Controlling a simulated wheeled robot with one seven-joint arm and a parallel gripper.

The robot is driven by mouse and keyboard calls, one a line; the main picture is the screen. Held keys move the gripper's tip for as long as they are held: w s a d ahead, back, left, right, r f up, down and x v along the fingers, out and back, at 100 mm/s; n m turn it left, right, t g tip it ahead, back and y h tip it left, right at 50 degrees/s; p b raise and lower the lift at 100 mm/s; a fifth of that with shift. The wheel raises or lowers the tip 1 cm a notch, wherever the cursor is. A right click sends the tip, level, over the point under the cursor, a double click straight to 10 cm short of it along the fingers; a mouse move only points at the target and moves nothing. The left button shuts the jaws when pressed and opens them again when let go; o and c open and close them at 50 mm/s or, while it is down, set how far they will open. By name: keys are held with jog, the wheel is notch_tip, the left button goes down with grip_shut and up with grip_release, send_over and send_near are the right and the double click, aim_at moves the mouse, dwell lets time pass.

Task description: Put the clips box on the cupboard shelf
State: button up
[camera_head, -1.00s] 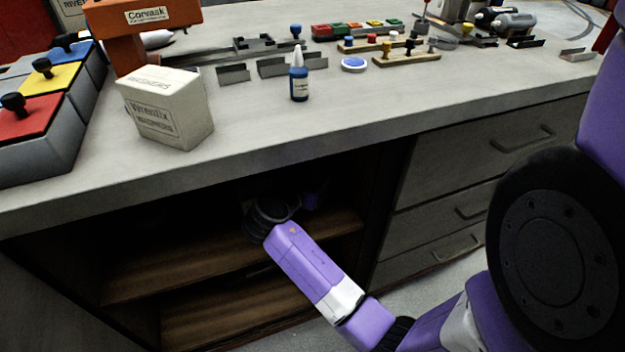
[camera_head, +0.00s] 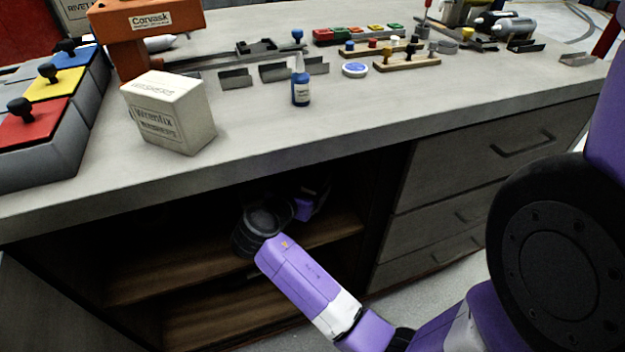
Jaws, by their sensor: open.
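No box with a readable clips label shows on the bench or in the cupboard. The open cupboard shelf (camera_head: 165,284) is a brown wooden board under the bench top, and its back is in deep shadow. My arm reaches into the cupboard above this shelf. My gripper (camera_head: 318,194) is at the arm's far end, dim under the bench edge; it is open, with its fingertips lost in the dark. I cannot tell whether a box stands near it.
The bench edge overhangs the cupboard. Closed drawers (camera_head: 480,170) lie to its right. A lower shelf (camera_head: 240,305) shows.

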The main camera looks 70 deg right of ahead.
jog(key=p+v, duration=0.1)
jog(key=v, duration=0.6)
jog(key=s+a+f+n+t+y, duration=0.1)
jog(key=a+f+n+t+y, duration=0.4)
jog(key=a, duration=0.7)
jog(key=s+a+f+n+t+y, duration=0.1)
jog(key=a+f+n+t+y, duration=0.4)
jog(key=a, duration=0.7)
jog(key=s+a+r+n+t+y, duration=0.1)
jog(key=s+a+r+n+t, duration=0.1)
jog(key=s+a+n, duration=0.4)
jog(key=s+d+r+n+t+y, duration=0.1)
jog(key=s+r+t, duration=0.3)
jog(key=s+r, duration=0.5)
notch_tip(320, 180, up, 4)
jog(key=shift+s+d+r+n+y, duration=0.25)
jog(key=shift+d+n+y, duration=0.1)
jog(key=shift+n+y, duration=0.45)
